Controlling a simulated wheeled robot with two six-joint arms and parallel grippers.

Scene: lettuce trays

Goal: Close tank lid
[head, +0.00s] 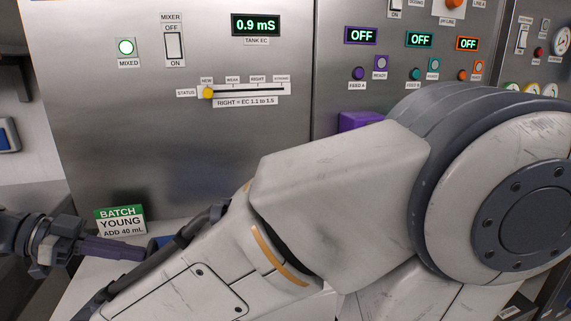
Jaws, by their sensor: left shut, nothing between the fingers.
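My left gripper (138,252) comes in from the left edge, low in the head view. Its fingers are shut with nothing between them, and they point right, just below the batch card. A small blue part (158,243) shows just past the fingertips, mostly hidden by my other arm; I cannot tell what it belongs to. No tank lid can be made out. A large white and grey arm of mine fills the lower middle and right and hides much of the counter. My right gripper is not in view.
A steel panel (150,165) stands behind, with a mixer switch (174,45), a tank EC display (256,25) reading 0.9 mS and a status slider (208,92) at NEW. A batch card (121,221) reads YOUNG, ADD 40 mL. A purple object (358,121) is partly hidden.

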